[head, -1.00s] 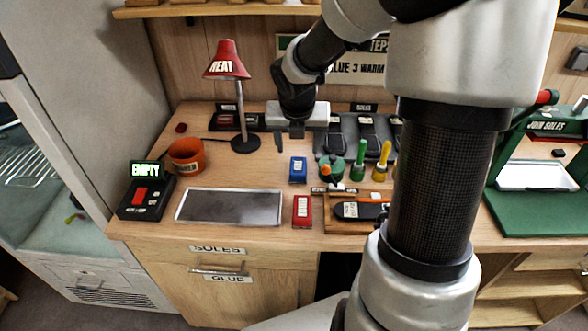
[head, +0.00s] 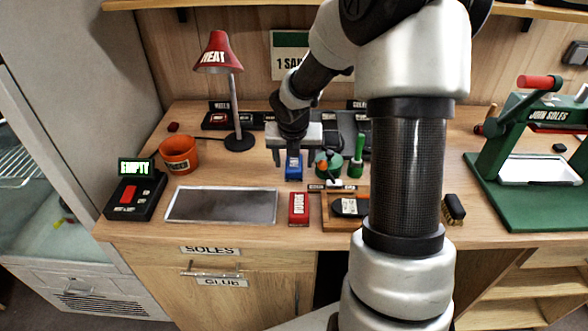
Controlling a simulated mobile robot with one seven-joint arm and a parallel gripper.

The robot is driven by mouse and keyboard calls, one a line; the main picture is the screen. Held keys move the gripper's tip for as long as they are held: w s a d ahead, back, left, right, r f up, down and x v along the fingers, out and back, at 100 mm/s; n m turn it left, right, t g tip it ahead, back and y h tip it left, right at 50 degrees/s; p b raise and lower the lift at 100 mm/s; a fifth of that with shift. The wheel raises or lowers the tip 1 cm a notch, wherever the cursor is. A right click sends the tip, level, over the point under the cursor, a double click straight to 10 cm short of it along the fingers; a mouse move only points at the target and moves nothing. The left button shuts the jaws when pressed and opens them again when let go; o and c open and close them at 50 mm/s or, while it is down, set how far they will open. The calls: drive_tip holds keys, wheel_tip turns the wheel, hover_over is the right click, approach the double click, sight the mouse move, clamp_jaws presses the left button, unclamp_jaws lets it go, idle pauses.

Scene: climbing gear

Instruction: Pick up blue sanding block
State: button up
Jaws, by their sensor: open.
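The blue sanding block (head: 294,169) stands on the workbench, behind the red block and right of the grey metal tray. My gripper (head: 293,160) hangs just above and behind the block, pointing down, with its fingers apart. One finger shows left of the block and the other near its right side. The block's top is partly covered by the gripper. Whether the fingers touch the block cannot be told from this view.
A red block (head: 299,208) and a grey tray (head: 222,204) lie in front. A green pot (head: 328,164) and a green-handled tool (head: 357,156) stand close on the right. A red heat lamp (head: 218,53) and an orange pot (head: 179,154) stand left.

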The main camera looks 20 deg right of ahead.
sight(294, 164)
drive_tip(key=shift+r, duration=0.1)
drive_tip(key=c, duration=1.2)
drive_tip(key=shift+o, duration=0.2)
wheel_tip(294, 164, up, 10)
drive_tip(key=p, duration=0.3)
drive_tip(key=shift+p, duration=0.4)
drive_tip(key=o, duration=0.4)
drive_tip(key=shift+c, duration=1.5)
